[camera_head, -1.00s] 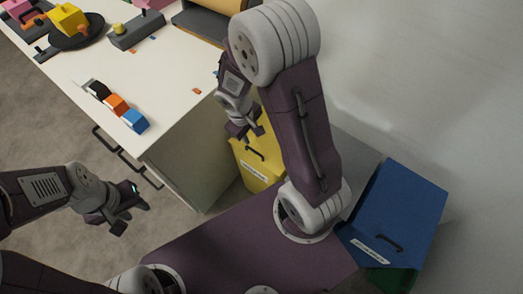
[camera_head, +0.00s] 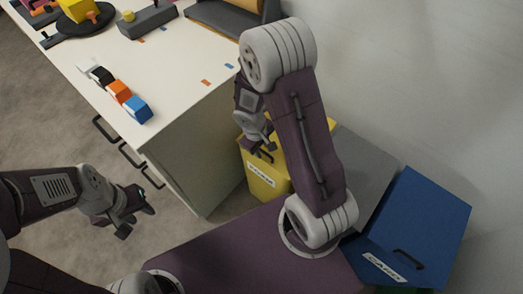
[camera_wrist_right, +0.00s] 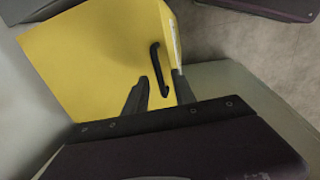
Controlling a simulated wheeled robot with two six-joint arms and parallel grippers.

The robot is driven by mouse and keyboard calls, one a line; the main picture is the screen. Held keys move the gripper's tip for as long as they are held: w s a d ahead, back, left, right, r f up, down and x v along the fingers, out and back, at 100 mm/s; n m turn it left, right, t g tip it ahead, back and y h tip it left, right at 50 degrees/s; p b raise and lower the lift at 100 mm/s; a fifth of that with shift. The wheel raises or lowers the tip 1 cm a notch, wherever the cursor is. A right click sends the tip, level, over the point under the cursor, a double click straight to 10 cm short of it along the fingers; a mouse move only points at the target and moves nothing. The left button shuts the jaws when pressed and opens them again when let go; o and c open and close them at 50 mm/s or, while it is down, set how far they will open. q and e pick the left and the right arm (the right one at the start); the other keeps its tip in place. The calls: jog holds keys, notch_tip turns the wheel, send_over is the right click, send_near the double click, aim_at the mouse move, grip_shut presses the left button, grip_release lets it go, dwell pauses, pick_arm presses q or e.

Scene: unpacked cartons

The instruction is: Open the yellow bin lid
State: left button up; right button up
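The yellow bin (camera_head: 266,189) stands on the floor between the white-topped cabinet and my base, with a white label on it. Its lid looks shut. In the right wrist view the yellow lid (camera_wrist_right: 95,55) fills the upper left, with a black bar handle (camera_wrist_right: 157,70). My right gripper (camera_head: 262,154) is over the bin. In the right wrist view its two fingers (camera_wrist_right: 161,91) are apart, with the handle's lower end between them; I cannot tell whether they touch it. My left gripper (camera_head: 138,220) is open and empty above the floor at the left.
The white-topped cabinet (camera_head: 170,75) stands beside the bin, with coloured blocks (camera_head: 118,92) along its near edge and black drawer handles on its front. A blue-lidded bin (camera_head: 425,215) and a grey surface (camera_head: 365,165) are at the right, near the wall. Floor is free at the left.

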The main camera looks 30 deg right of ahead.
grip_shut()
dwell(1.4)
